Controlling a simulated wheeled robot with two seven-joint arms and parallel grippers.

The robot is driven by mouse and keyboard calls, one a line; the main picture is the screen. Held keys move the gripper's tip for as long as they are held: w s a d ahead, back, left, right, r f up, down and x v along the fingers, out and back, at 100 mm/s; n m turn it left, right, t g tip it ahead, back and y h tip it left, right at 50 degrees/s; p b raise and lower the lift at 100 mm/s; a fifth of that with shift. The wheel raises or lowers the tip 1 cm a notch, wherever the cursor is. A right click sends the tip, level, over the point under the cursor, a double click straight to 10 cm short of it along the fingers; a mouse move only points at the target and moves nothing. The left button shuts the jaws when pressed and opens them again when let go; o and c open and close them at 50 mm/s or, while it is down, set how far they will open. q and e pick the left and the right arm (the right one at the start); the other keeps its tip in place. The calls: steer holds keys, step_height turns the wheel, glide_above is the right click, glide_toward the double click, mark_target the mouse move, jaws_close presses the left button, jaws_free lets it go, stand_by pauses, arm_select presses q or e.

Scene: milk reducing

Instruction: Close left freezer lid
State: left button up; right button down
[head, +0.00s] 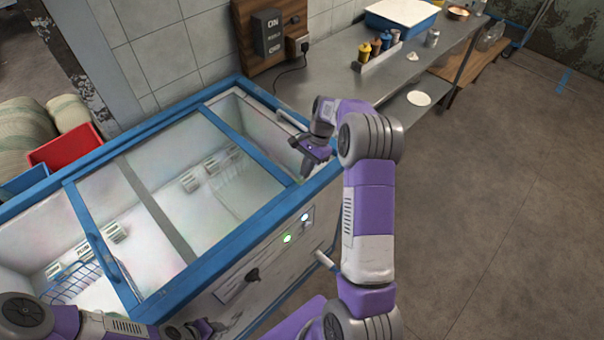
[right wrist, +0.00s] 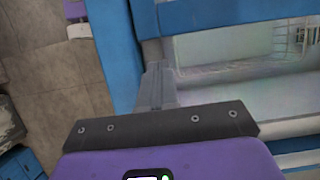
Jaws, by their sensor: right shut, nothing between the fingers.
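The chest freezer (head: 268,235) has a blue rim and sliding glass lids. The left freezer lid (head: 128,190) has a blue edge bar (head: 98,240) on its left, with an uncovered strip and a wire basket (head: 80,283) beyond. Another blue bar (head: 245,145) crosses the top farther right, with an uncovered end beyond it. My right gripper (head: 308,158) is shut and empty by the freezer's right end.
A steel counter (head: 335,85) with sauce bottles (head: 376,45) and a white tray (head: 402,12) stands right of the freezer. A red crate (head: 65,150) and sacks (head: 30,125) are at the left. A power cord hangs behind the freezer. Floor at right is clear.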

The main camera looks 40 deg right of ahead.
steer(key=shift+s+a, duration=0.1)
steer(key=shift+a, duration=0.95)
